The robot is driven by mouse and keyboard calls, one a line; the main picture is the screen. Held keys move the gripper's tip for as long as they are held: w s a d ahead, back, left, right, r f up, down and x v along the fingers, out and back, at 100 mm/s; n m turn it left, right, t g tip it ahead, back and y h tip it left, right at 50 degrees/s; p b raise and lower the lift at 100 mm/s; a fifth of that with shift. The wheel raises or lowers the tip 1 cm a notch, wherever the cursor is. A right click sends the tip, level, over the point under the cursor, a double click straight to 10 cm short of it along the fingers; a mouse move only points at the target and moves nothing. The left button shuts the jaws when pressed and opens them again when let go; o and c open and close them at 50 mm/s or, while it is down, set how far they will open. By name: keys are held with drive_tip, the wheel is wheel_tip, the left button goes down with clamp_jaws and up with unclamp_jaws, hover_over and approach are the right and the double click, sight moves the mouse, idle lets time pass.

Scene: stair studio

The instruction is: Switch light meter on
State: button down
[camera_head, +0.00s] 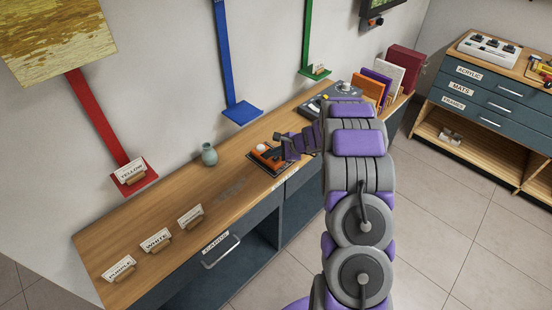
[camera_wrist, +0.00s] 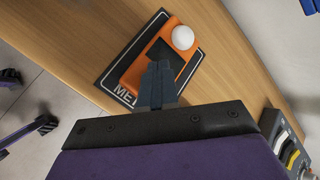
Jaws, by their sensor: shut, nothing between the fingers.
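The light meter (camera_wrist: 182,74) is an orange box with a dark screen and a white dome at one end. It lies on a black mat (camera_wrist: 113,79) with white lettering, partly readable as "MET". In the head view the light meter (camera_head: 262,152) is on the wooden counter, left of my gripper (camera_head: 281,138). In the wrist view my gripper (camera_wrist: 158,68) is shut and empty, its fingertips over the meter near the dark screen. The fingers hide part of the meter's lower end. I cannot tell whether they touch it, and no switch is clearly visible.
A small vase (camera_head: 209,155) and label cards (camera_head: 155,241) stand along the wooden counter (camera_head: 110,225). A grey device with knobs (camera_wrist: 285,140) is close on the right in the wrist view. Books (camera_head: 383,80) stand at the counter's far end. A drawer cabinet (camera_head: 485,90) is at right.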

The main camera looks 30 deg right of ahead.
drive_tip(key=shift+a+f+b, duration=0.2)
drive_tip(key=shift+f+b, duration=0.1)
drive_tip(key=shift+f, duration=0.05)
drive_tip(key=shift+d, duration=0.35)
drive_tip(key=shift+a+f, duration=0.15)
drive_tip(key=shift+a, duration=0.2)
drive_tip(key=shift+d, duration=0.2)
drive_tip(key=shift+d+r+p, duration=0.3)
drive_tip(key=shift+r+p, duration=0.3)
drive_tip(key=shift+p, duration=0.1)
drive_tip(key=shift+r, duration=0.1)
drive_tip(key=shift+r+p, duration=2.2)
drive_tip(key=shift+r, duration=0.7)
